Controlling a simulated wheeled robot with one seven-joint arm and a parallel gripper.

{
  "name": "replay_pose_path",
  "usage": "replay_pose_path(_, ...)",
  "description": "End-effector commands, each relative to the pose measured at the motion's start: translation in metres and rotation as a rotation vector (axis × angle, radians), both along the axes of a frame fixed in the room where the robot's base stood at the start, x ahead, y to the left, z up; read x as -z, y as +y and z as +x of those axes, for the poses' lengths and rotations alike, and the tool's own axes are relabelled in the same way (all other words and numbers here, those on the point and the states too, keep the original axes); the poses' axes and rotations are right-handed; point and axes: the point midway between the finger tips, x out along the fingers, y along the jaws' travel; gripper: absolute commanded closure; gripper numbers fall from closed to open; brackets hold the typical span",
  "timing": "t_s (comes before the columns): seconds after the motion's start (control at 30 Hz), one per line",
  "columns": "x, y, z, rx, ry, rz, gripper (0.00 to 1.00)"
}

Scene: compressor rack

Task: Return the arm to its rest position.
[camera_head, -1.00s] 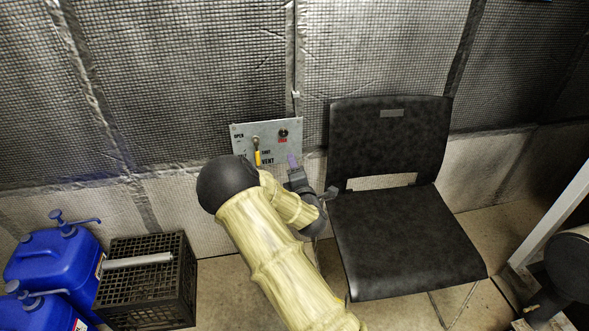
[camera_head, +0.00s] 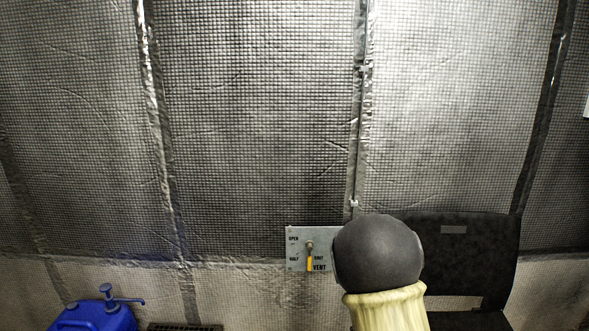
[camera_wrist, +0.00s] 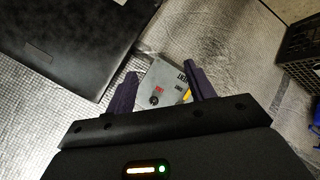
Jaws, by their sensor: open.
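My arm (camera_head: 378,255) shows in the head view as a black rounded joint over a pale yellow sleeve, in front of the right part of the vent panel. My gripper is hidden in the head view. In the wrist view my gripper (camera_wrist: 158,88) is open, with two purple fingers apart and nothing between them but the view of the panel. The grey vent panel (camera_head: 297,262) is on the wall, with a yellow-handled lever (camera_head: 310,262) pointing down. The panel also shows beyond the fingers in the wrist view (camera_wrist: 165,75). I cannot tell the distance to it.
A black chair (camera_head: 470,255) stands right of my arm, its back also at upper left in the wrist view (camera_wrist: 60,45). A blue jug (camera_head: 95,318) and a dark crate (camera_head: 185,327) are at lower left. The quilted wall (camera_head: 260,120) above is clear.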

Motion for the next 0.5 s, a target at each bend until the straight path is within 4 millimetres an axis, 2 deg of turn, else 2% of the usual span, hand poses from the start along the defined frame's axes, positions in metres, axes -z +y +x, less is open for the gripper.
replay_pose_path(0.2, -0.014, 0.017, -0.071, 0.189, 0.198, 0.311, 0.46)
replay_pose_path(0.4, -0.029, 0.034, -0.139, 0.338, 0.369, 0.481, 0.46)
replay_pose_path(0.5, -0.036, 0.040, -0.166, 0.397, 0.433, 0.524, 0.46)
